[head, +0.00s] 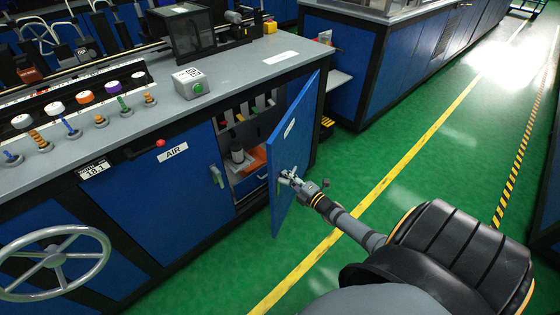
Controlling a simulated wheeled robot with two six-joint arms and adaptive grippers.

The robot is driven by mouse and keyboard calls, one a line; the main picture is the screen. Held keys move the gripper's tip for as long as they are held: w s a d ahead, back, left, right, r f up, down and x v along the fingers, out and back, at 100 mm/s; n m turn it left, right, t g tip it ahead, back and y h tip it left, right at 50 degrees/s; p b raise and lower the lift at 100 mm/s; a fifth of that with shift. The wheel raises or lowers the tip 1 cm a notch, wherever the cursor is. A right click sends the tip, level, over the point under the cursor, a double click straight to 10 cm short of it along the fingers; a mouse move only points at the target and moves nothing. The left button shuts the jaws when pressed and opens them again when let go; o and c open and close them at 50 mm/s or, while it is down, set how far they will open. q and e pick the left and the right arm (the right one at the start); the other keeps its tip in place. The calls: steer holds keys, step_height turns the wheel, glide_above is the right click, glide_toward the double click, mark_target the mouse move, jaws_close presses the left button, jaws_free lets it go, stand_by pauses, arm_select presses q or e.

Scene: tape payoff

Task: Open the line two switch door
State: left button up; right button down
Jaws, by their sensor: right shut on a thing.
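A blue cabinet door (297,110) stands swung well out from the cabinet front, with a small white label on its face that I cannot read. My right gripper (288,178) is at the lower part of this door and shut on its handle, which is mostly hidden by the fingers. Behind the door, the open compartment shows a row of coloured items on top, a grey bottle-like thing (237,152) and an orange thing (254,159) on a shelf. My left gripper is out of view.
A shut blue door labelled AIR (173,152) with a grey handle is left of the opening. A handwheel (54,257) sticks out at lower left. A box with a green button (190,83) stands on the counter. Green floor (395,150) with yellow lines is free at right.

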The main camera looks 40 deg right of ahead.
steer(key=shift+s+d+f, duration=0.35)
steer(key=shift+s+d, duration=0.15)
steer(key=shift+s, duration=0.1)
steer(key=shift+s+d, duration=0.2)
steer(key=shift+s, duration=0.15)
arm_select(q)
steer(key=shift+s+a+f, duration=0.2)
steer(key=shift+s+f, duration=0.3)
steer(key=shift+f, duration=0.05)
arm_select(e)
steer(key=c, duration=1.3)
jaws_free()
steer(key=shift+r, duration=0.1)
steer(key=shift+a, duration=0.1)
